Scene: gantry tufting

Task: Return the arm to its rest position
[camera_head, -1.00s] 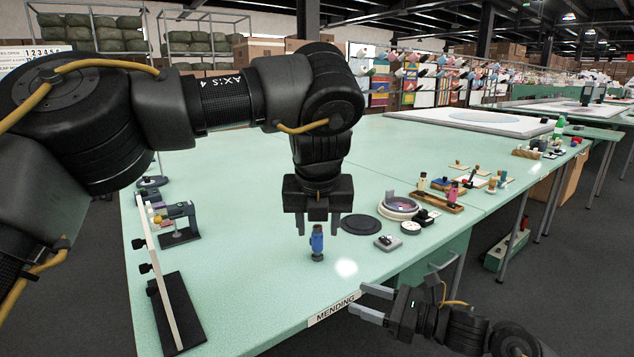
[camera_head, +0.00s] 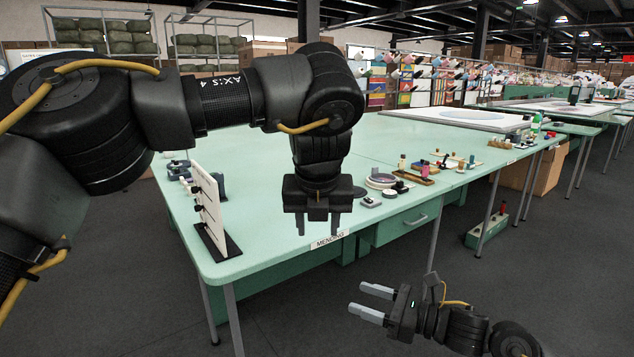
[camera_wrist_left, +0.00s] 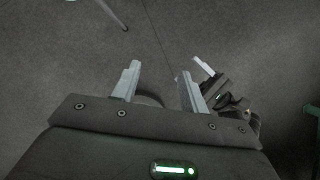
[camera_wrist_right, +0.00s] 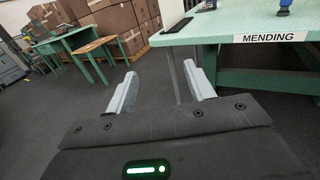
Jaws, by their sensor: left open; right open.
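My left gripper (camera_head: 318,224) hangs fingers-down in the middle of the head view, open with nothing between its fingers. Its open fingers also show over dark floor in the left wrist view (camera_wrist_left: 158,75). My right gripper (camera_head: 362,300) is lower right in the head view, open and empty above the floor in front of the table. The small blue-topped item seen earlier on the table is not visible in the head view; a blue item (camera_wrist_right: 284,5) shows in the right wrist view.
The green mending table (camera_head: 262,254) stands ahead, with a white upright board (camera_head: 207,212) near its left corner. A round dish (camera_head: 381,181) and small tools sit along its right side. A green box (camera_head: 487,232) is on the floor at right. Open floor lies in front.

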